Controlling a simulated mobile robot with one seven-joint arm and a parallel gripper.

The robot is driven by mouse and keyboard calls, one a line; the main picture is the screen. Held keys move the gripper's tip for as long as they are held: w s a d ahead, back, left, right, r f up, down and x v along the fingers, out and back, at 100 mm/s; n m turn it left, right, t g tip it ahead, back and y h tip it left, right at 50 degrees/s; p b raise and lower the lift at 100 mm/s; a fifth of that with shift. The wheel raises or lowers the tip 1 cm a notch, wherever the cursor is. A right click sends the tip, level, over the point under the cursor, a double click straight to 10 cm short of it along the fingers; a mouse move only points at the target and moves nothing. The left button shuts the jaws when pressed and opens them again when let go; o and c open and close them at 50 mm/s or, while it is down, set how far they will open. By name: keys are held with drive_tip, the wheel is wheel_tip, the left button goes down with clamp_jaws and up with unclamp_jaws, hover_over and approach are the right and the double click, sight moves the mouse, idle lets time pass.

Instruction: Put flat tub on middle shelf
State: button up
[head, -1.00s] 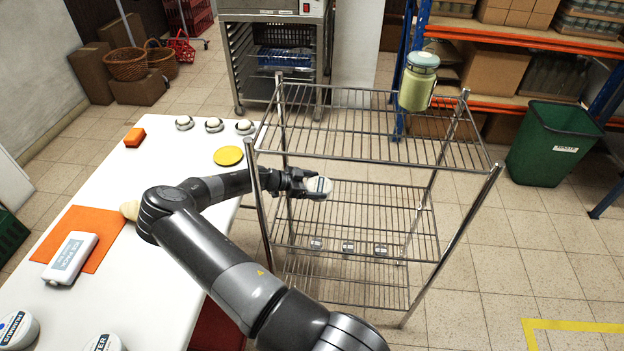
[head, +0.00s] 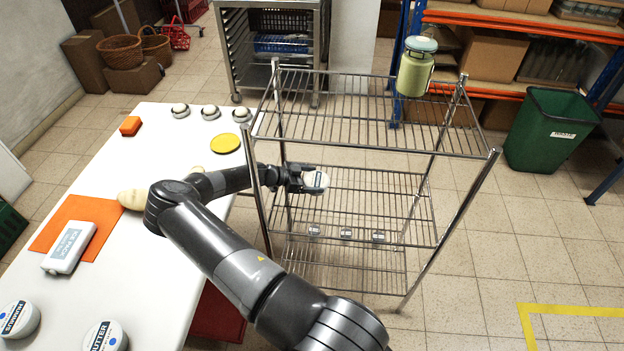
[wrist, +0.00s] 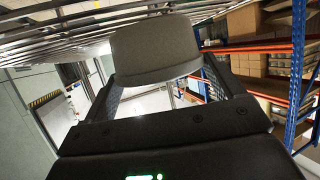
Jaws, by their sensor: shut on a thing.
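My gripper (head: 306,180) is shut on a small round flat tub (head: 316,181) with a white lid. The tub is between the top and middle levels of the wire rack, at its left part, above the middle shelf (head: 380,203). In the wrist view the tub (wrist: 154,50) shows as a grey, shaded shape between the two fingers, with the top shelf's wires (wrist: 60,35) above it. I cannot tell whether the tub touches the middle shelf.
A green jar (head: 414,72) stands on the rack's top shelf (head: 350,112). Several rack posts stand around my gripper. Small labelled items (head: 346,234) show through the wires, lower down.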

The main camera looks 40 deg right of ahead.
drive_tip(key=shift+f, duration=0.4)
drive_tip(key=o, duration=1.1)
drive_tip(key=shift+c, duration=0.2)
drive_tip(key=v, duration=0.3)
wheel_tip(320, 180, up, 7)
drive_tip(key=shift+f, duration=0.1)
drive_tip(key=shift+a, duration=0.1)
